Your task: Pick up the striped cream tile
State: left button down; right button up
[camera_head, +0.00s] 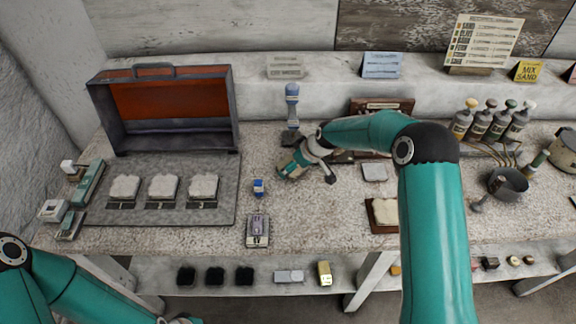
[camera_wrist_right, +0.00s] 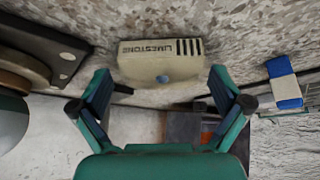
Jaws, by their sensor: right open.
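A cream tile (camera_wrist_right: 160,60) with dark stripes at one end, the word LIMESTONE and a blue dot shows in the right wrist view. It lies beyond my right fingertips, roughly centred between them, and I see no contact. My right gripper (camera_wrist_right: 160,78) is open and empty. In the head view the right gripper (camera_head: 307,178) is low over the middle of the worktop; I cannot make out the striped tile there, and the hand may hide it. My left arm enters at the lower left, with its gripper out of frame.
An open case (camera_head: 236,190) with several white pieces stands left. A blue-and-white item (camera_head: 258,188) and a purple-grey tool (camera_head: 257,230) lie left of the gripper. A pale tile (camera_head: 375,172) and a brown tray (camera_head: 378,229) lie right. Bottles (camera_head: 480,124) stand at the far right.

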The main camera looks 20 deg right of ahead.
jog(key=shift+c, duration=0.2)
jog(key=c, duration=1.3)
jog(key=shift+c, duration=0.2)
